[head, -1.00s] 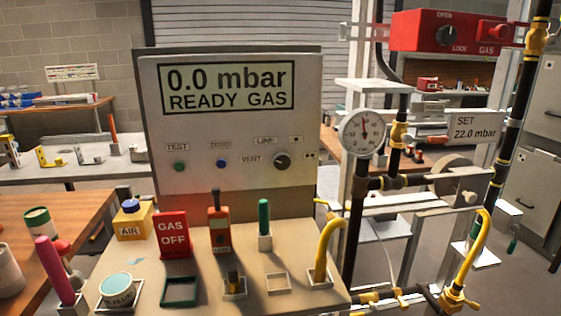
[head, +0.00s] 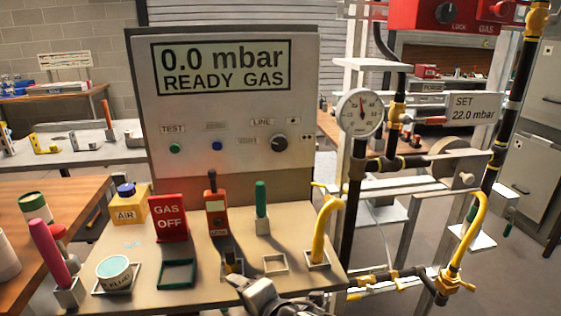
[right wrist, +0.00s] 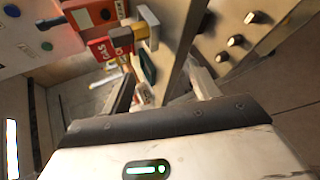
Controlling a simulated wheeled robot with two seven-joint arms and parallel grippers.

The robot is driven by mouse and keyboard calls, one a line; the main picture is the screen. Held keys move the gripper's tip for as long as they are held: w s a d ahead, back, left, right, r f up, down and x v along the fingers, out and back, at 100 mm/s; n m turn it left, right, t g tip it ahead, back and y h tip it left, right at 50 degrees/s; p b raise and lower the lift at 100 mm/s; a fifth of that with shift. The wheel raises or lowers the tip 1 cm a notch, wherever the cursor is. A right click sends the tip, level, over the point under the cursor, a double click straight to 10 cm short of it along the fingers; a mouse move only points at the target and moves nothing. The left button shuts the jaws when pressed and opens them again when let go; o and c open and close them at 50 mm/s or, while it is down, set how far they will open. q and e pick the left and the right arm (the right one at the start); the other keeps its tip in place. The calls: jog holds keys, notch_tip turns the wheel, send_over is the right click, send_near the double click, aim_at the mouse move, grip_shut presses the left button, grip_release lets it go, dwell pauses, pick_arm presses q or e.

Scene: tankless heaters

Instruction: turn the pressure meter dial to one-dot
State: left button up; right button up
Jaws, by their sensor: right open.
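The pressure meter panel (head: 232,100) stands upright at the back of the bench, its screen reading "0.0 mbar READY GAS". Its dark round dial (head: 279,143) is at the lower right of the panel face, with a one-dot mark (head: 293,121) above right and a two-dot mark (head: 307,137) at right. The pointer's exact direction is too small to tell. My right gripper (head: 258,293) is at the bottom of the head view, at the bench's front edge, below and apart from the dial. In the right wrist view its jaws (right wrist: 165,92) are open and empty. My left gripper is not in view.
A yellow bent pipe handle (head: 328,228), a green peg (head: 261,205), an orange-red handheld tool (head: 214,210) and a red "GAS OFF" sign (head: 168,218) stand between the bench front and panel. A gauge (head: 361,113) and pipes are at right.

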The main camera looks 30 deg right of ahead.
jog(key=w+d+r+n+t+h, duration=0.2)
jog(key=w+d+r+n+h, duration=0.1)
jog(key=w+d+r+n, duration=0.4)
jog(key=n+t+h+b, duration=0.1)
jog(key=n+t+h, duration=0.2)
jog(key=n+h, duration=0.2)
send_near(279, 143)
jog(key=p+x, duration=0.1)
jog(key=x, duration=0.7)
jog(key=shift+d, duration=0.1)
jog(key=c, duration=1)
